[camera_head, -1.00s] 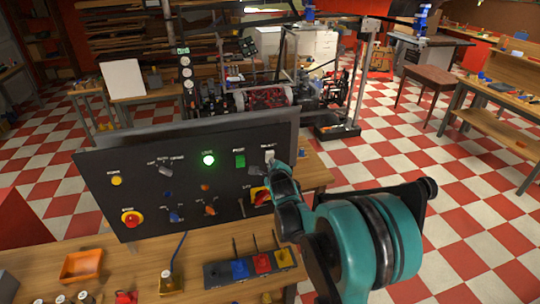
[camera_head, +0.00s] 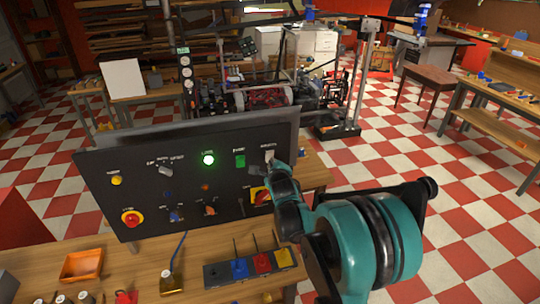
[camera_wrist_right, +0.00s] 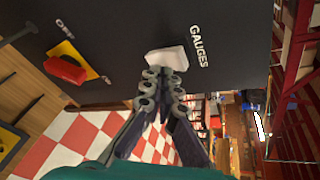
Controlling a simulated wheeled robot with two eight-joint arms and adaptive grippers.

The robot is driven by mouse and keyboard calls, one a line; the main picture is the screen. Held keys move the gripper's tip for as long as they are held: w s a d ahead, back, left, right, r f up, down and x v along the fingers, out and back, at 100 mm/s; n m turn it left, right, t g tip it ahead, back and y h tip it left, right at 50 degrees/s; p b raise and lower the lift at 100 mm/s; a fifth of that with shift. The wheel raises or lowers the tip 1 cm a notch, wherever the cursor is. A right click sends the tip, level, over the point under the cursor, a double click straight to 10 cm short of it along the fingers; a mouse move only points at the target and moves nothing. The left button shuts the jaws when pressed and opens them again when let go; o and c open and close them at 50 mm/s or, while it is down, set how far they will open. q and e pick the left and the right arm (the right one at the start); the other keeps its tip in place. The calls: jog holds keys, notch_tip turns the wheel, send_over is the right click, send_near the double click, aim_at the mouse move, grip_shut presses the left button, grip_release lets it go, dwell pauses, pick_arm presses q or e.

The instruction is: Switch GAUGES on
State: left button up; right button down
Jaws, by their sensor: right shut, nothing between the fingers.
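The GAUGES switch is a white rocker or cap on the black panel, in the upper right of the head view (camera_head: 269,155). In the right wrist view the white switch (camera_wrist_right: 168,59) sits beside the printed word GAUGES. My right gripper (camera_wrist_right: 163,84) is shut and empty, its fingertips right at the switch's near edge. I cannot tell for sure whether they touch it. In the head view the right gripper (camera_head: 274,172) partly hides the panel's right side. My left gripper is not in view.
An orange tray (camera_head: 81,265) lies on the wooden bench in front.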

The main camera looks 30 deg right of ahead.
jog(key=shift+w, duration=0.15)
jog(key=shift+w+d+r, duration=0.1)
jog(key=shift+w+r, duration=0.1)
jog(key=shift+w, duration=0.05)
jog(key=shift+w+d+r, duration=0.1)
jog(key=shift+w+r, duration=0.1)
jog(key=shift+w, duration=0.2)
dwell(0.7)
jog(key=shift+s, duration=0.1)
jog(key=shift+s+a+f+b, duration=0.2)
jog(key=shift+s+f+b, duration=0.15)
jog(key=shift+s, duration=0.4)
jog(key=shift+f, duration=0.1)
jog(key=s, duration=0.1)
jog(key=s+f+b, duration=0.1)
jog(key=s, duration=0.1)
jog(key=s+a+f, duration=0.1)
jog(key=shift+s+b, duration=0.2)
jog(key=shift+b, duration=0.1)
jog(key=shift+a, duration=0.1)
dwell(0.4)
